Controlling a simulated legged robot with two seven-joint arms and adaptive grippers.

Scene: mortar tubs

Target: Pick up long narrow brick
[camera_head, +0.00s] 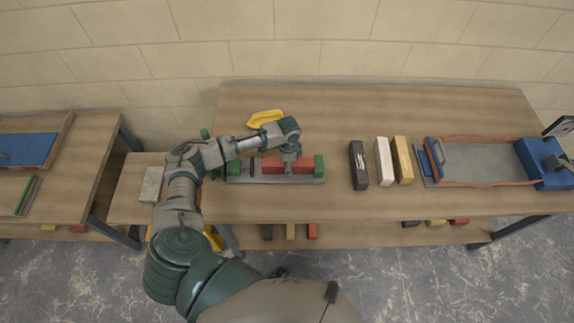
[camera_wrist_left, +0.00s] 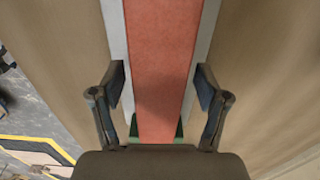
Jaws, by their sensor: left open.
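A long narrow red brick (camera_head: 272,166) lies on a grey metal base (camera_head: 262,180) between green end blocks (camera_head: 319,166), on the wooden table. My left gripper (camera_head: 289,158) is over the red brick, pointing down, and partly hides it. In the left wrist view the red brick (camera_wrist_left: 160,50) runs lengthwise between the two open fingers of the gripper (camera_wrist_left: 160,85), with a gap on each side. A green end block (camera_wrist_left: 178,132) shows near the palm. My right gripper is not seen.
A yellow item (camera_head: 265,118) lies behind the arm. A grey block (camera_head: 151,185) is at left.

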